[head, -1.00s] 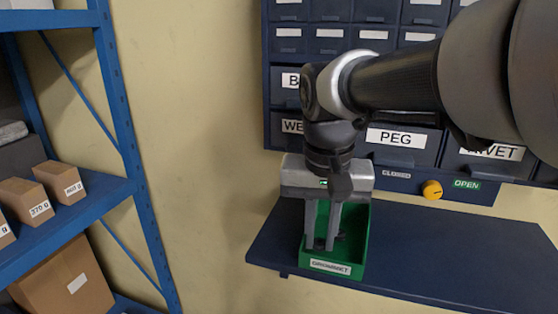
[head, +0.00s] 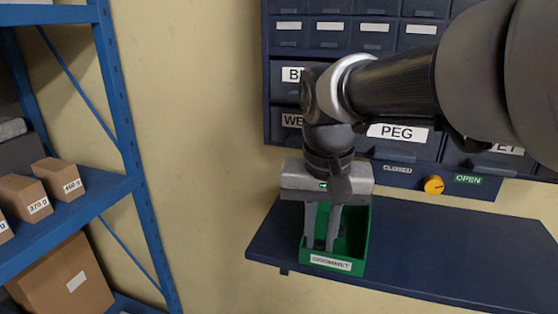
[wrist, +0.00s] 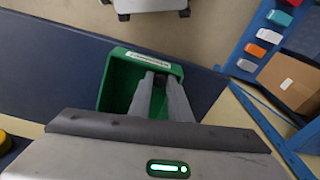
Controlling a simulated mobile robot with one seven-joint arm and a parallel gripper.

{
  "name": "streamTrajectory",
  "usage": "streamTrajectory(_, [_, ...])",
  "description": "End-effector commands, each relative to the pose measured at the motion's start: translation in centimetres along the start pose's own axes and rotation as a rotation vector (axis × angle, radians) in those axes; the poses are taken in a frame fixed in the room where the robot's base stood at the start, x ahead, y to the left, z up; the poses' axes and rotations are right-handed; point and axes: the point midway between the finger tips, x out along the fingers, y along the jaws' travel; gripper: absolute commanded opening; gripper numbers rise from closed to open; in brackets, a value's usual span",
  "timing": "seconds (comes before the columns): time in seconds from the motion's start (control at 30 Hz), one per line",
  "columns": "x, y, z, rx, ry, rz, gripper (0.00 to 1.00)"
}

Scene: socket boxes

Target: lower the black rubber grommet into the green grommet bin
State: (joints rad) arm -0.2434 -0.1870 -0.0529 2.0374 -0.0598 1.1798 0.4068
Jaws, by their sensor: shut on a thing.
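The green grommet bin (head: 359,245) stands on the dark blue shelf with a white GROMMET label on its front. It also shows in the wrist view (wrist: 116,84). My gripper (head: 320,246) points down into the bin, with its fingertips below the rim. In the wrist view my gripper (wrist: 160,80) is shut on the black rubber grommet (wrist: 161,81), a small dark piece between the fingertips. The fingers hide most of the grommet, and I cannot tell whether it touches the bin floor.
The dark blue shelf (head: 440,245) is clear to the right of the bin. Labelled drawers (head: 400,145) and an orange knob (head: 433,185) are behind it. A blue rack (head: 125,120) with cardboard boxes stands at the left.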

Motion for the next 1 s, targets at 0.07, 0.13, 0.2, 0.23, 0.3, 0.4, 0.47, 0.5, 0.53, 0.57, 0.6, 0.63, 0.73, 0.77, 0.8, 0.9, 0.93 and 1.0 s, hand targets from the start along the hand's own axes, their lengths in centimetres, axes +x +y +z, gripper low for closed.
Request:
streamTrajectory(0.07, [0.2, 0.0, 0.0, 0.0, 0.0, 0.0, 0.0])
streamTrajectory(0.13, [0.3, 0.0, 0.0, 0.0, 0.0, 0.0, 0.0])
streamTrajectory(0.2, [0.4, 0.0, 0.1, 0.0, 0.0, 0.0, 0.0])
streamTrajectory(0.23, [0.4, 0.0, 0.1, 0.0, 0.0, 0.0, 0.0])
streamTrajectory(0.3, [0.5, 0.0, 0.1, 0.0, 0.0, 0.0, 0.0])
streamTrajectory(0.4, [0.7, 0.0, 0.1, 0.0, 0.0, 0.0, 0.0])
streamTrajectory(0.47, [0.8, 0.0, 0.1, 0.0, 0.0, 0.0, 0.0])
streamTrajectory(0.5, [0.8, 0.0, 0.1, 0.0, 0.0, 0.0, 0.0])
streamTrajectory(0.53, [0.9, 0.0, 0.1, 0.0, 0.0, 0.0, 0.0])
streamTrajectory(0.57, [0.9, 0.0, 0.1, 0.0, 0.0, 0.0, 0.0])
streamTrajectory(0.6, [1.0, 0.0, 0.1, 0.0, 0.0, 0.0, 0.0])
streamTrajectory(0.63, [1.0, 0.0, 0.1, 0.0, 0.0, 0.0, 0.0])
streamTrajectory(0.73, [1.2, 0.0, 0.1, 0.0, 0.0, 0.0, 0.0])
streamTrajectory(0.77, [1.2, 0.0, 0.1, 0.0, 0.0, 0.0, 0.0])
streamTrajectory(0.8, [1.3, 0.0, 0.1, 0.0, 0.0, 0.0, 0.0])
streamTrajectory(0.9, [1.4, 0.0, 0.2, 0.0, 0.0, 0.0, 0.0])
streamTrajectory(0.93, [1.5, 0.0, 0.2, 0.0, 0.0, 0.0, 0.0])
streamTrajectory(1.0, [1.4, 0.0, 0.2, 0.0, 0.0, 0.0, 0.0])
